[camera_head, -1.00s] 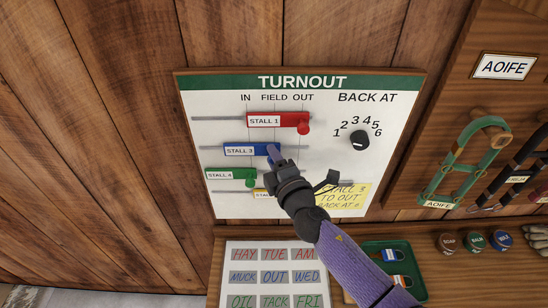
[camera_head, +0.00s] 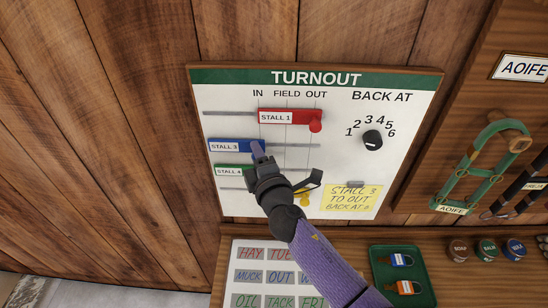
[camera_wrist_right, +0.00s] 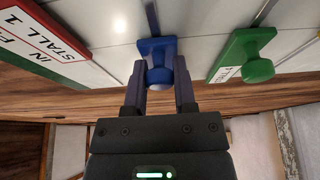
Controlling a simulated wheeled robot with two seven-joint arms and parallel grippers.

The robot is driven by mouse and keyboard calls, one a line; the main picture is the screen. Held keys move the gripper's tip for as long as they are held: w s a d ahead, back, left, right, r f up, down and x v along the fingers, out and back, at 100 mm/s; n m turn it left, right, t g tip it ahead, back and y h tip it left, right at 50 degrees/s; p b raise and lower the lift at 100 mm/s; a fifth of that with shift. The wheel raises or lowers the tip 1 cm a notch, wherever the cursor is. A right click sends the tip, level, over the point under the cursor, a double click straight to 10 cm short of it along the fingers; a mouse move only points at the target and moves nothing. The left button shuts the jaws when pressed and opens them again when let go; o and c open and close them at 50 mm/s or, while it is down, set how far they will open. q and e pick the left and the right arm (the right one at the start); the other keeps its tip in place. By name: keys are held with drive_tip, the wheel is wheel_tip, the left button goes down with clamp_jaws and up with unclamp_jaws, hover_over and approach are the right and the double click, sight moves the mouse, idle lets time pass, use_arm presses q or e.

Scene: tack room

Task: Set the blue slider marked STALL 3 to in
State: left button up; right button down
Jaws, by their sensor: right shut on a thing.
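The blue slider marked STALL 3 (camera_head: 229,146) sits on its rail on the white TURNOUT board (camera_head: 390,100). Its knob is at or very near the IN line, left of the FIELD line. My right gripper (camera_head: 258,157) is shut on that knob, and its fingers hide part of it. In the right wrist view the blue slider's knob (camera_wrist_right: 160,73) sits between the two fingers of my right gripper (camera_wrist_right: 160,92). My left gripper is not in view.
The red STALL 1 slider (camera_head: 284,117) is above, its knob under OUT. The green STALL 4 slider (camera_head: 228,171) is just below, partly hidden by my gripper. A yellow knob (camera_head: 305,201) shows beneath my wrist. A black dial (camera_head: 372,141) and a yellow note (camera_head: 350,198) are at right.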

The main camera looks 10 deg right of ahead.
drive_tip(key=shift+a, duration=0.1)
drive_tip(key=c, duration=0.8)
unclamp_jaws()
drive_tip(key=o, duration=0.4)
drive_tip(key=shift+a, duration=0.2)
drive_tip(key=shift+d, duration=0.1)
drive_tip(key=s+d, duration=0.1)
drive_tip(key=s, duration=0.8)
drive_tip(key=shift+s, duration=0.4)
